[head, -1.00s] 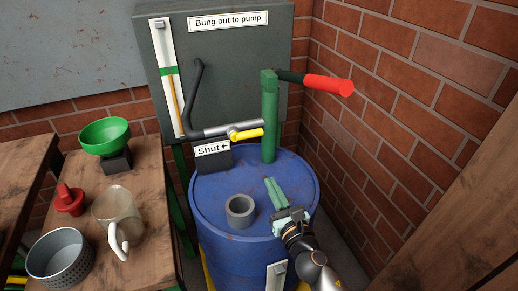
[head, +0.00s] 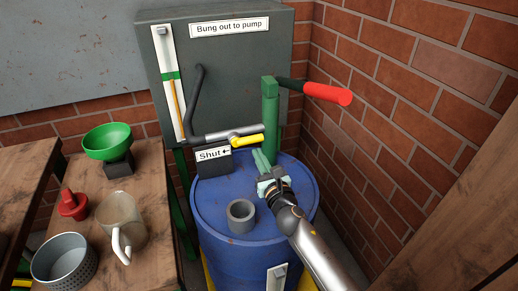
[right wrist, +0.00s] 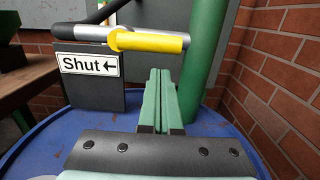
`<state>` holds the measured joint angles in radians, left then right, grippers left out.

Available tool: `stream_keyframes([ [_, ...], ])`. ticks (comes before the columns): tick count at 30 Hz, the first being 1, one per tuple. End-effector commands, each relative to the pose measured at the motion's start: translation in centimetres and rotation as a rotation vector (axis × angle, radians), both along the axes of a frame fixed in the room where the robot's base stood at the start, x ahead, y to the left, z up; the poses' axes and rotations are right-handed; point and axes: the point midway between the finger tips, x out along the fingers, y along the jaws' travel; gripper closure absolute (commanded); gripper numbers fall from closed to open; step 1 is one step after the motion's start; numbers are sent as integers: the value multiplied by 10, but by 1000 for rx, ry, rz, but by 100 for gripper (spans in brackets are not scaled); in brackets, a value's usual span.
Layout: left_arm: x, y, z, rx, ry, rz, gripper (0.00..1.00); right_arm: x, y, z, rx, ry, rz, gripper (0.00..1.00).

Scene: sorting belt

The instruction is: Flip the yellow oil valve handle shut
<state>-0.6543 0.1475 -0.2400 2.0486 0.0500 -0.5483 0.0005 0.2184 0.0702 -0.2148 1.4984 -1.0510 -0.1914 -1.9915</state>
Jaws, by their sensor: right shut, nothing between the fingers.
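The yellow valve handle (head: 246,141) sits at the end of a grey pipe (head: 216,135) and points to the right. It also shows in the right wrist view (right wrist: 148,41). Below it a sign (right wrist: 88,64) reads "Shut" with an arrow to the left. My right gripper (head: 261,158) is shut and empty, with its pale green fingers just below and in front of the handle's right end. In the right wrist view the fingertips (right wrist: 159,76) lie under that end, with a gap between them. My left gripper is not in view.
A blue drum (head: 214,210) carries a green pump post (head: 270,115) with a red-gripped lever (head: 328,93) and a grey ring (head: 241,214). A brick wall (head: 400,110) is close on the right. A bench on the left holds a green funnel (head: 107,140) and a jug (head: 122,222).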

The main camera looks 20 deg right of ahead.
Motion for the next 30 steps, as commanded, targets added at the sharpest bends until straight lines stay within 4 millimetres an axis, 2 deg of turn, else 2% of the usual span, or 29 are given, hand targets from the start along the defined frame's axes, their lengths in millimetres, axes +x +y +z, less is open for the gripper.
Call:
stream_keyframes([
  [1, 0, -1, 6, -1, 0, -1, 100, 1, 0, 8, -1, -1, 0, 100],
  [4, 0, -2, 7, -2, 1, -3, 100, 2, 0, 12, 1, 0, 0, 100],
  [17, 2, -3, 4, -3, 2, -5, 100, 2, 0, 13, -2, 1, 0, 100],
  [30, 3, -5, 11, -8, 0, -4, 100, 2, -11, 17, -74, -2, -1, 100],
])
